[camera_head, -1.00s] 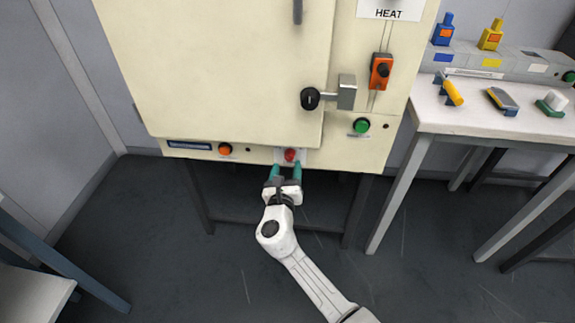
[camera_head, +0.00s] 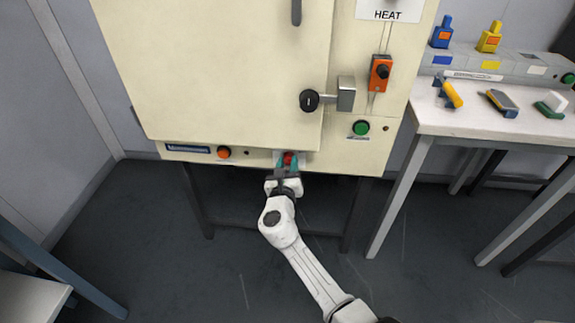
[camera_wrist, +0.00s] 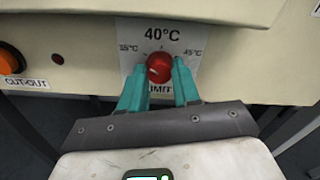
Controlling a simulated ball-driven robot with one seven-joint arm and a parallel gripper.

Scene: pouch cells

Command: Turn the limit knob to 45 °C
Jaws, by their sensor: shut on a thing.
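The limit knob is a red round knob (camera_wrist: 159,68) on a pale label plate (camera_wrist: 186,32) at the lower front of the cream cabinet. The plate reads 40°C at the top, what looks like 35°C at left and 45°C at right; the word LIMIT below is partly hidden. The knob also shows in the head view (camera_head: 288,157). My gripper (camera_wrist: 158,75) is shut on it, one teal finger at each side. It also shows in the head view (camera_head: 287,165). I cannot make out a pointer on the knob clearly.
An orange CUT-OUT knob (camera_wrist: 8,62) lies to the left on the same panel. A green button (camera_head: 361,128) and a latch handle (camera_head: 330,97) are up and right. A bench (camera_head: 430,118) with tools stands at right. The space under the cabinet is open.

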